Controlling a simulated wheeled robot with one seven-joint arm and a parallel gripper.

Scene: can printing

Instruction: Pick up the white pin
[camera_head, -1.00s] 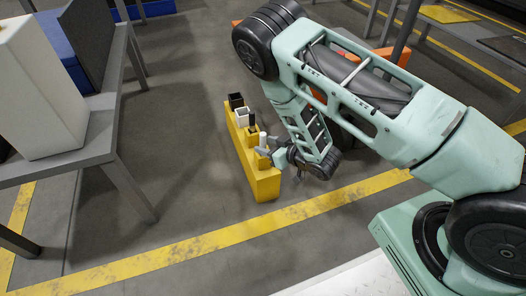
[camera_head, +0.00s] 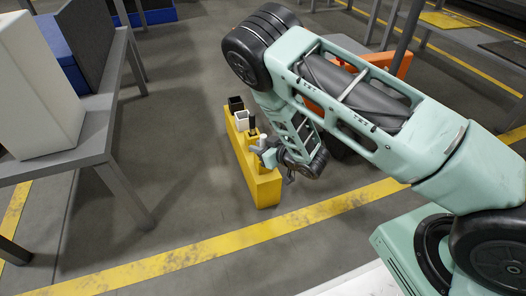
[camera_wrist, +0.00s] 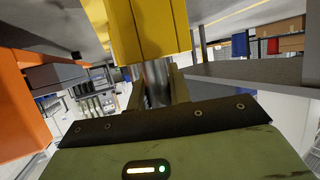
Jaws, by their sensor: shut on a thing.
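The white pin (camera_head: 263,140) stands upright near the front end of the yellow stand (camera_head: 264,190) in the head view. My gripper (camera_head: 262,154) is at the pin from the right side, with its fingers around it. In the wrist view my gripper (camera_wrist: 156,90) has a finger on each side of the pin, which shows as a shaded grey cylinder (camera_wrist: 155,74). The gripper is shut on the pin. The yellow stand fills the top middle of the wrist view, right by the pin. Whether the pin still touches the stand cannot be told.
A black pin (camera_head: 252,124), an open white box (camera_head: 242,121) and an open black box (camera_head: 236,103) sit behind on the stand. A grey table (camera_head: 95,130) with a white block (camera_head: 35,85) is at left. An orange object (camera_head: 395,62) is behind my arm.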

